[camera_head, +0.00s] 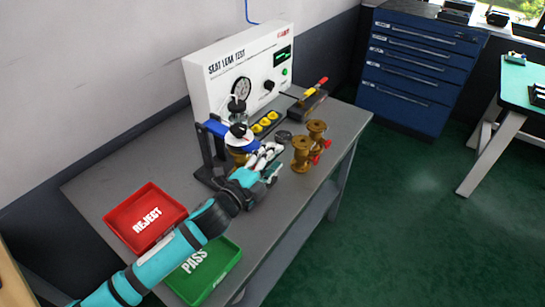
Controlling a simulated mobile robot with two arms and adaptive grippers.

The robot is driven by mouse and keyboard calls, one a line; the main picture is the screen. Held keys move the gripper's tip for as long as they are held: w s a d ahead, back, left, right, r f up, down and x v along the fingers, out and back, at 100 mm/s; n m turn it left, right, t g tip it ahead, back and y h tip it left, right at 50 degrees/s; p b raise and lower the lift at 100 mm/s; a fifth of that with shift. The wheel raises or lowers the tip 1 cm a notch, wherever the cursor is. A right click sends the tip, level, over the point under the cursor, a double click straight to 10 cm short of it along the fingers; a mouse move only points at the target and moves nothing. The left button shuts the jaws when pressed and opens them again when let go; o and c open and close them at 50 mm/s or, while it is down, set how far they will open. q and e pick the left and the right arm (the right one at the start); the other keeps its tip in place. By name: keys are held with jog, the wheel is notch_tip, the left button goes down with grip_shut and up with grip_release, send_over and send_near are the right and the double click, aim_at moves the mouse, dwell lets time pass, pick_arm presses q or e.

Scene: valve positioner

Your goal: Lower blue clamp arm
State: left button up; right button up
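The clamp fixture (207,152) is a dark upright frame on the grey bench, in front of the white seat leak test box. Its blue clamp arm (216,127) shows at the top of the frame, with more blue just above the brass part; its exact angle is hard to tell. A brass valve body (238,154) sits in the fixture, partly hidden by my arm. My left gripper (268,155) is just right of the fixture, over the bench. Its pale fingers are too small to show whether they are open or touching anything. My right gripper is out of view.
Brass valves (302,153) with red handles stand to the right of my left gripper. The test box (235,75) is behind. A red REJECT tray (145,217) and a green PASS tray (204,271) lie near my arm. The bench's right front surface is clear.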

pick_arm(q)
jog(key=shift+a+r, duration=0.15)
jog(key=v, duration=1.2)
dwell(0.4)
